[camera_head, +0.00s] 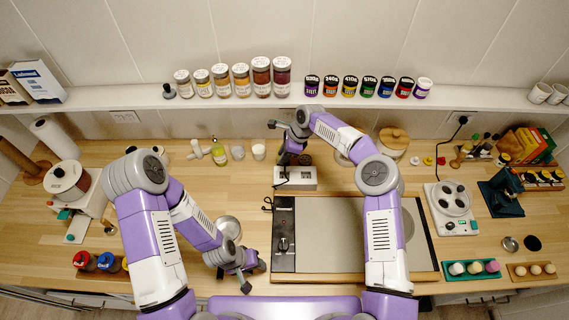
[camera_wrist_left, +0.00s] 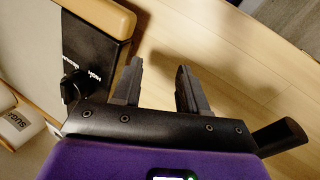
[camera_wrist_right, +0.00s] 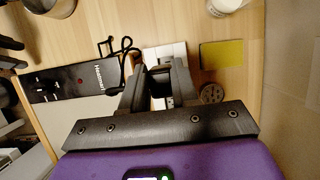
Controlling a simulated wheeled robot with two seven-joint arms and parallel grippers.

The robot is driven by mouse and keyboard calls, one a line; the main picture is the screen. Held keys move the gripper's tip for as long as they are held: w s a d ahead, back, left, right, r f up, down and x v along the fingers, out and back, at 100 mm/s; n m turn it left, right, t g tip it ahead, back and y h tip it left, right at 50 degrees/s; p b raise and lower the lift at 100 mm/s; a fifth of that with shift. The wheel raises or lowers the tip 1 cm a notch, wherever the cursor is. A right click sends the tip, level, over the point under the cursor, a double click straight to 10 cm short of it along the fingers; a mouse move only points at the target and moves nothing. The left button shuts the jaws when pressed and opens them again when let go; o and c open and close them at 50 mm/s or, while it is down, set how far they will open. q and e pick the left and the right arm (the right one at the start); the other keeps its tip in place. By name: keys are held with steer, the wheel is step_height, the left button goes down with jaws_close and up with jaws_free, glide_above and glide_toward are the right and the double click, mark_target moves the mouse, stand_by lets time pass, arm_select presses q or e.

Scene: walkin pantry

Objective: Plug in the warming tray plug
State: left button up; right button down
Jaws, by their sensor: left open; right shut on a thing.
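The warming tray (camera_head: 345,235) lies flat on the wooden counter, its black control panel (camera_head: 284,240) at its left end. The panel also shows in the right wrist view (camera_wrist_right: 70,82). A white socket box (camera_head: 308,177) sits behind the tray. My right gripper (camera_head: 287,155) is above the socket box and shut on the dark plug (camera_wrist_right: 160,74), mostly hidden between the fingers. A black cord (camera_wrist_right: 124,60) loops from the panel to the gripper. Whether the plug touches the socket box is unclear. My left gripper (camera_head: 248,276) is open and empty, low by the counter's front edge, left of the panel.
A shelf of spice jars (camera_head: 241,80) runs along the back wall. A yellow item (camera_wrist_right: 222,53) lies beside the socket box. Left-centre counter is fairly clear.

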steer(key=f, duration=0.5)
steer(key=shift+w, duration=0.3)
steer(key=shift+s+f, duration=0.2)
steer(key=shift+f, duration=0.5)
steer(key=shift+w+f, duration=0.1)
steer(key=shift+f, duration=1.7)
steer(key=shift+f, duration=0.15)
steer(key=c, duration=0.8)
jaws_free()
steer(key=shift+c, duration=0.2)
